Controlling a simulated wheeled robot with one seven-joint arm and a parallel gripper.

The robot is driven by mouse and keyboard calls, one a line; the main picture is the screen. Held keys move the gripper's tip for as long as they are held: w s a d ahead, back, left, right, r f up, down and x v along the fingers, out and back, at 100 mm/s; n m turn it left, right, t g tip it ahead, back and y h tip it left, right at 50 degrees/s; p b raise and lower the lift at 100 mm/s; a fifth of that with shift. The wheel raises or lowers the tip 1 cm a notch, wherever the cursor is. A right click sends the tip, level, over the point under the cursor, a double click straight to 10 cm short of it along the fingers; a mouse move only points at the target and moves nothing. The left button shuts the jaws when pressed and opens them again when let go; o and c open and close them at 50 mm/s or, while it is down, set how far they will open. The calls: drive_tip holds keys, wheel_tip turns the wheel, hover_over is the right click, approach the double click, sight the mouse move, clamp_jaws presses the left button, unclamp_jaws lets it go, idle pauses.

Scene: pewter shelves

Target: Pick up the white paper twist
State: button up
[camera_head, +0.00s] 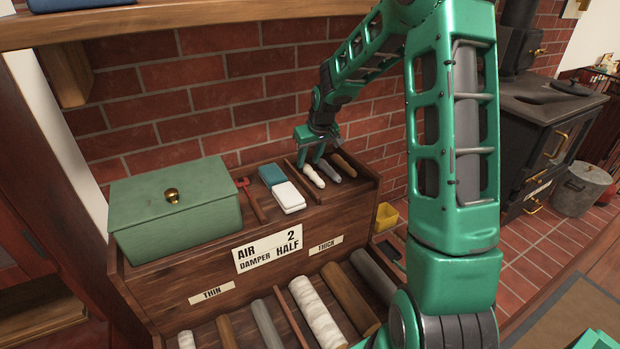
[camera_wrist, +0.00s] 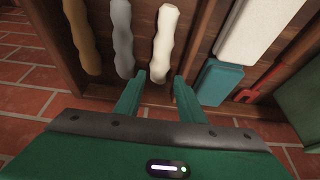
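The white paper twist (camera_head: 313,175) lies in a compartment on the upper right of the wooden stand, beside a grey twist (camera_head: 328,171) and a brown twist (camera_head: 343,165). In the wrist view the white twist (camera_wrist: 165,42) is the right-hand one of three, cream-white and lumpy. My gripper (camera_head: 311,160) is at the twist's back end. In the wrist view my gripper's fingertips (camera_wrist: 159,78) are apart, one on each side of the twist's near end. I see gaps beside it and no grip; how far the tips reach down is unclear.
A teal block (camera_head: 271,174) and a white block (camera_head: 289,197) lie in the compartment to the left. A red tool (camera_head: 243,184) and a green lidded box (camera_head: 175,205) stand further left. Wooden dividers (camera_wrist: 200,45) flank the twists. The brick wall (camera_head: 230,110) is close behind.

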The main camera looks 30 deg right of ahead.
sight(307, 165)
drive_tip(key=shift+x, duration=1.95)
drive_tip(key=shift+d, duration=0.1)
drive_tip(key=shift+c, duration=0.2)
drive_tip(key=c, duration=0.8)
drive_tip(key=shift+o, duration=0.2)
drive_tip(key=shift+r, duration=0.15)
